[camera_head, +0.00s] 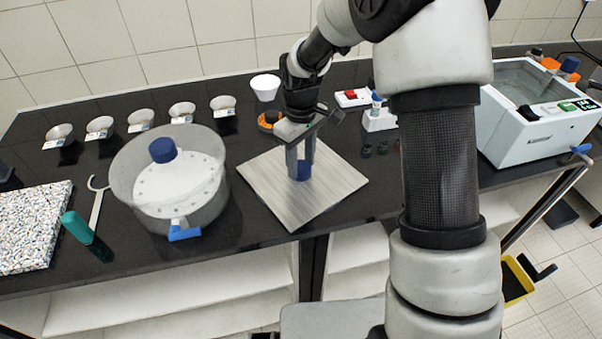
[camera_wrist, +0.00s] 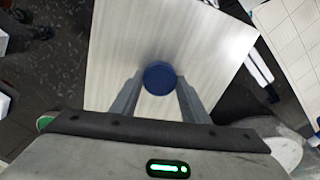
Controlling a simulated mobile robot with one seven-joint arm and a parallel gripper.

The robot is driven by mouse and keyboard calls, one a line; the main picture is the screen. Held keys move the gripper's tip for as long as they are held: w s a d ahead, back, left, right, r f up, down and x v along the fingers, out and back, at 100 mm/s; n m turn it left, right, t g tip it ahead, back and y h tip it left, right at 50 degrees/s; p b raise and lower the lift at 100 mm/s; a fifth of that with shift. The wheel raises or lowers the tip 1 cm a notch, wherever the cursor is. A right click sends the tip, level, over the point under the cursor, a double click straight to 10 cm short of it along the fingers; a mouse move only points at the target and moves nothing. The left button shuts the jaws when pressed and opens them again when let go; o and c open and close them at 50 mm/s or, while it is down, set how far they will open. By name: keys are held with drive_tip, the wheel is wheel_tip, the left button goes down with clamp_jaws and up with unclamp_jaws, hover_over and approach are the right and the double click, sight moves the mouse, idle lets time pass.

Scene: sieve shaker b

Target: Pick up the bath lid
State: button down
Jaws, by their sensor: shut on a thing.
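The bath lid (camera_head: 268,190) is a square, pale brushed-metal plate with a blue round knob (camera_head: 303,171) at its middle. It looks level, over the black bench near the front edge; I cannot tell whether it touches the bench. My gripper (camera_head: 300,170) points down from above, with its two grey fingers shut on the knob. In the wrist view, the fingers (camera_wrist: 158,85) are on either side of the blue knob (camera_wrist: 160,76), and the plate (camera_wrist: 190,35) spreads out beyond it. The fingers hide part of the knob.
The white water bath (camera_head: 520,135) stands open-topped at the right. A clear round vessel with a blue-knobbed lid (camera_head: 180,188) stands left of the plate. Several small bowls line the back left. A white cup (camera_head: 265,86) and a red-topped device (camera_head: 352,97) are behind the plate.

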sight(302, 166)
wheel_tip(302, 166, up, 10)
drive_tip(key=shift+p, duration=0.35)
idle(0.7)
